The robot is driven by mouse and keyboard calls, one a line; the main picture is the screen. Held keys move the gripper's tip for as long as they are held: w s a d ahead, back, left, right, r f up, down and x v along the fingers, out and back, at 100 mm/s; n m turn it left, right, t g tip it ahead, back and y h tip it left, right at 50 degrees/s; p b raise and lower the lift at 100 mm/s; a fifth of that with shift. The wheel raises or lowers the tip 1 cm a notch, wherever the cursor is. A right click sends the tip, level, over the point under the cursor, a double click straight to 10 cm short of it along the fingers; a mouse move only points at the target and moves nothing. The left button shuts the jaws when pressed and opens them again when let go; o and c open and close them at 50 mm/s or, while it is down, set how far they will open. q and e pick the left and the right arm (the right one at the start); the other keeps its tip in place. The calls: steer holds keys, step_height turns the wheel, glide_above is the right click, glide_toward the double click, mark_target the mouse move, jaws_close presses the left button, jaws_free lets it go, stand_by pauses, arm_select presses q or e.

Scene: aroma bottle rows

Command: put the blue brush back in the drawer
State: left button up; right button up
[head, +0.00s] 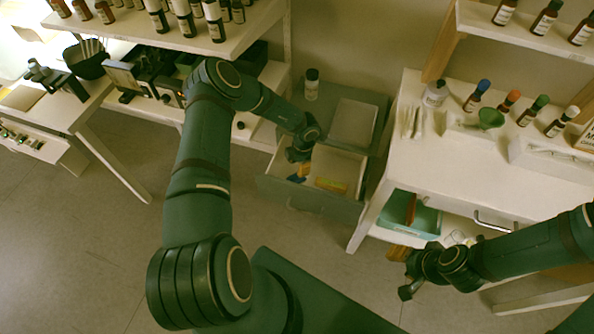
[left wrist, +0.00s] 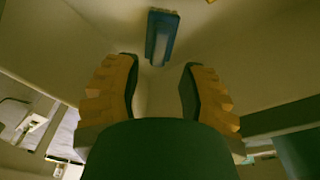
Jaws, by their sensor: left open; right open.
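The blue brush (left wrist: 160,37) lies on a pale surface in the left wrist view, just beyond my left fingertips and not between them. My left gripper (head: 298,176) reaches down into the open grey drawer (head: 309,197). Its two ribbed orange fingers are apart with nothing between them; it also shows in the left wrist view (left wrist: 160,88). In the head view the gripper hides most of what is under it, so I cannot make out the brush clearly there. My right gripper (head: 402,272) is open and empty in front of the right-hand table.
A yellow item (head: 331,185) lies in the drawer, right of my left gripper. A grey tray (head: 354,123) and a dark-capped bottle (head: 312,84) stand on the cabinet behind. A teal bin (head: 426,222) sits under the white table (head: 445,175). The floor in front is clear.

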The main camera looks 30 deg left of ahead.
arm_select(q)
step_height(320, 180, up, 6)
steer(key=p, duration=0.1)
steer(key=s+d+r+m+t, duration=0.2)
steer(key=d+r+m+t, duration=0.25)
steer(key=d+m, duration=0.9)
steer(key=s+d+r+m+g+h, duration=0.1)
steer(key=s+d+r+m+h, duration=0.1)
steer(key=s+d+m, duration=0.2)
steer(key=s+d+r+m+g+h, duration=0.1)
steer(key=s+d+m, duration=0.3)
steer(key=s+m, duration=0.6)
steer(key=shift+s+r+m+h, duration=0.35)
steer(key=shift+s+r+h, duration=0.15)
steer(key=shift+s+h, duration=0.5)
